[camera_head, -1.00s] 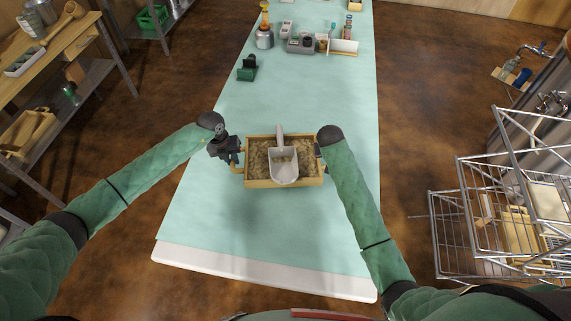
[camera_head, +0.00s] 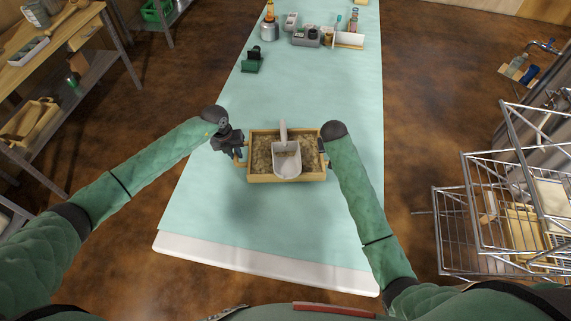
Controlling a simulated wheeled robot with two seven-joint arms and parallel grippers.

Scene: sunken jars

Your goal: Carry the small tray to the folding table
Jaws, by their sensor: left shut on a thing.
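The small tray (camera_head: 258,178) is a shallow wooden box with grainy brown contents and a pale scoop (camera_head: 287,162) lying in it. It appears held above the long table with the mint-green top and white front edge (camera_head: 250,257), with a soft shadow on the cloth nearby. My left gripper (camera_head: 236,153) is shut on the tray's left handle. My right gripper (camera_head: 322,147) is at the tray's right end. Its fingers are mostly hidden by its wrist and arm, so its grip cannot be seen.
A dark green object (camera_head: 252,62) stands farther up the table, with a grey caddy (camera_head: 306,38) and small items at the far end. A wire rack (camera_head: 470,215) stands to the right and a wooden workbench (camera_head: 62,55) to the left. The cloth around the tray is clear.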

